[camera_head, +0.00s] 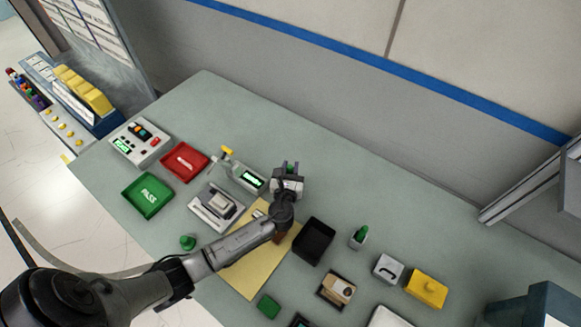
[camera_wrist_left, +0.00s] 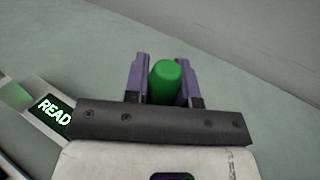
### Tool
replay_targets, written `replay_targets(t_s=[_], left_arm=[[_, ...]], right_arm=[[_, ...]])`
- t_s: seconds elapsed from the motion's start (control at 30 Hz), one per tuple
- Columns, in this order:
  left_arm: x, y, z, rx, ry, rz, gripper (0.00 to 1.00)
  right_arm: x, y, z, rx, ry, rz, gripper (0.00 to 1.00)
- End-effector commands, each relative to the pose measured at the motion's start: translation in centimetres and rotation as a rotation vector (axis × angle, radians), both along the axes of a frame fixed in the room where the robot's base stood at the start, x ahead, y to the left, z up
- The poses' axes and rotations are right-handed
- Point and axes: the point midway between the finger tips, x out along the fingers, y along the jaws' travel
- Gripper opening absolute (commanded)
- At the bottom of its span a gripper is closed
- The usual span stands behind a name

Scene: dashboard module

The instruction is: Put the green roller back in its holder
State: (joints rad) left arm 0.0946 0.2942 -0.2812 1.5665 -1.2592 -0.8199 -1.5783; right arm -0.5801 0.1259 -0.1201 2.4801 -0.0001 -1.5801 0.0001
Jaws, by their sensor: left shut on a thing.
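My left gripper (camera_head: 290,166) is over the back middle of the table and is shut on a green roller. In the left wrist view the green roller (camera_wrist_left: 166,82) sits between the two purple fingers (camera_wrist_left: 161,85), its rounded end showing. The gripper body hides its lower part. I cannot tell for sure which fixture is the roller's holder. My right gripper is not in view.
A device with a lit screen (camera_head: 252,181) stands just left of the gripper. Red (camera_head: 184,176) and green (camera_head: 136,207) trays lie left. A black bin (camera_head: 314,262), a small holder with a green piece (camera_head: 358,237) and a yellow block (camera_head: 427,288) stand right. The back table strip is clear.

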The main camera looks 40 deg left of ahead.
Motion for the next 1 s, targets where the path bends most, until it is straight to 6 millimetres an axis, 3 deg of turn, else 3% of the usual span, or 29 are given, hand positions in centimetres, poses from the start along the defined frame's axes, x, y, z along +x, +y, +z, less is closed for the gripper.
replay_targets(t_s=[1.0], left_arm=[[0.0,0.0,-1.3,-0.001,-0.001,0.0,0.01]], right_arm=[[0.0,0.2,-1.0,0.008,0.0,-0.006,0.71]])
